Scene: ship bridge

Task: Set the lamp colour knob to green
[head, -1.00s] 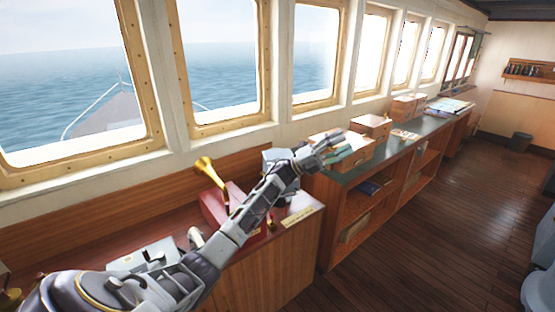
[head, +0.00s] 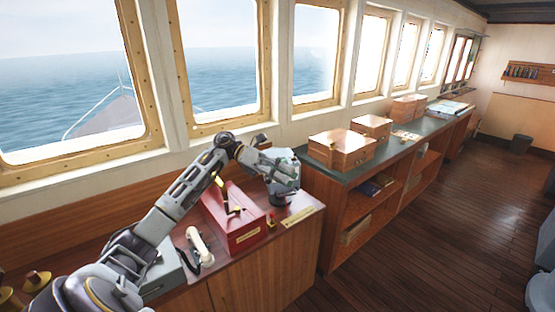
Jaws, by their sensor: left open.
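A blue-grey housing (head: 284,153), perhaps the lamp, stands at the right end of the wooden console, near the window wall. My left gripper (head: 289,180) is in front of it, bent down from a raised wrist, and covers most of it. The fingers look open and I see nothing held between them. Whether they touch the housing, I cannot tell. The colour knob cannot be made out; it may be hidden behind my gripper. A small red and yellow piece (head: 271,219) stands just below left of the gripper; what it is, I cannot tell. My right gripper is out of view.
A red box (head: 245,233) with brass fittings stands left of the gripper, partly behind my arm. A white handset (head: 201,248) lies further left. A label plate (head: 304,217) is on the console's front edge. Wooden boxes (head: 342,149) stand on the green-topped cabinet to the right.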

